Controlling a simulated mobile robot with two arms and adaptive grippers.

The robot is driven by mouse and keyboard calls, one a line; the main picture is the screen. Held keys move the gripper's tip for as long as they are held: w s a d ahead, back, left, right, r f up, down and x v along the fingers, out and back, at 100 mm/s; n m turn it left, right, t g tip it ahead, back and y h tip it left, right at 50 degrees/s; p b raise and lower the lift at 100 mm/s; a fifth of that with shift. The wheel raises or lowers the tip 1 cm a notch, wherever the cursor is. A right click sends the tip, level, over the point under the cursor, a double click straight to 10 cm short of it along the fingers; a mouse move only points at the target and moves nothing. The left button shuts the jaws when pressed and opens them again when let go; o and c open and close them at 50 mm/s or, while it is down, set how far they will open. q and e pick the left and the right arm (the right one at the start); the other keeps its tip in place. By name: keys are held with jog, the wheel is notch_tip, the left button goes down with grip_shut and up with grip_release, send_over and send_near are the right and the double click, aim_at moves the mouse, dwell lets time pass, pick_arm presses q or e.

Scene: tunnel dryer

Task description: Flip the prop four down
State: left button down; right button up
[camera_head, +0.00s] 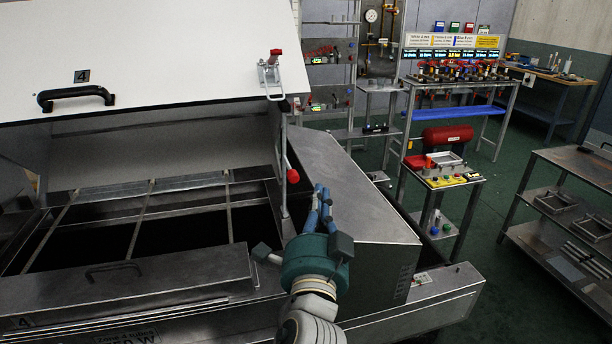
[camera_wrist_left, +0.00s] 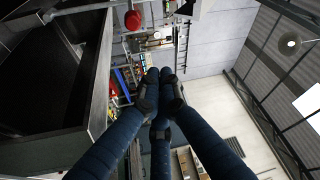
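The prop (camera_head: 283,150) is a thin upright rod at the right side of the raised white lid marked 4 (camera_head: 180,50). A red ball knob (camera_head: 293,176) sits beside the rod. A red ball, apparently this knob, also shows at the top of the left wrist view (camera_wrist_left: 133,20). My left gripper (camera_head: 322,196) is just right of the knob in the head view, apart from it. In the left wrist view its fingertips (camera_wrist_left: 160,85) are drawn together with nothing visible between them. My right gripper is not in view.
A clamp with a red handle (camera_head: 270,70) is on the lid's right edge. The open dryer bay (camera_head: 187,232) lies below the lid. A sloped metal housing (camera_head: 365,205) stands right of my gripper. A small tool table (camera_head: 450,182) stands farther right.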

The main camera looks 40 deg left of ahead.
pick_arm(q)
jog(key=p+x, duration=0.4)
jog(key=x, duration=0.6)
jog(key=s+a+f, duration=0.1)
jog(key=s+a+f+p, duration=0.1)
jog(key=shift+s+a, duration=0.3)
jog(key=shift+s, duration=0.05)
